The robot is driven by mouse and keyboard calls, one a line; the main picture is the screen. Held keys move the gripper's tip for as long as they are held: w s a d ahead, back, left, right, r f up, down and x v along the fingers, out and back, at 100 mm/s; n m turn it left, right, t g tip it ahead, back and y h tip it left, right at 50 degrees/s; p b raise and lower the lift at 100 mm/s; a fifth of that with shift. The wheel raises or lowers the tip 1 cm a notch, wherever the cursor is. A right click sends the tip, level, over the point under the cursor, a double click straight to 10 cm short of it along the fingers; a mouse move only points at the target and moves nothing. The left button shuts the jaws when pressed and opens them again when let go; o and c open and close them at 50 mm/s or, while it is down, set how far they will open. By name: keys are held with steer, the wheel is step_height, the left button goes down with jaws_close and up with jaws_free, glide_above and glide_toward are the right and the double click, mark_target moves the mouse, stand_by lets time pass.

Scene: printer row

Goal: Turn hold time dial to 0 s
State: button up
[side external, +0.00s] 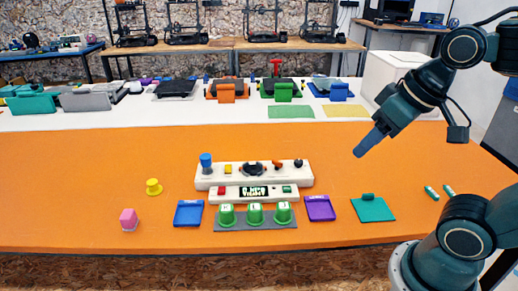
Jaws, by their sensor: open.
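A white control panel (240,181) stands on the orange table. Along its top are a blue knob (206,160) at the left end, a yellow button (228,169), a black round dial (252,168), a small orange part (277,164) and a dark knob (298,163). No label is readable, so I cannot tell which is the hold time dial or where it points. A lower box in front has a dark display (254,191) with green text too small to read surely. My gripper (360,151) is open and empty, above and right of the panel, touching nothing.
Several green cups (255,213) stand in front of the panel, between a blue tray (188,213) and a purple tray (319,208). A teal tray (373,209) lies right. A yellow knob (153,187) and pink cube (129,219) are left. Orange table is bare behind the panel.

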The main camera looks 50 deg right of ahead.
steer(key=w+d+r+m+g, duration=0.1)
steer(key=w+d+m+g, duration=0.15)
steer(key=w+m, duration=0.45)
steer(key=m+g, duration=0.3)
steer(key=m, duration=0.8)
glide_above(299, 161)
step_height(299, 161, down, 14)
steer(key=shift+r, duration=0.15)
step_height(299, 161, down, 14)
steer(key=shift+r, duration=0.1)
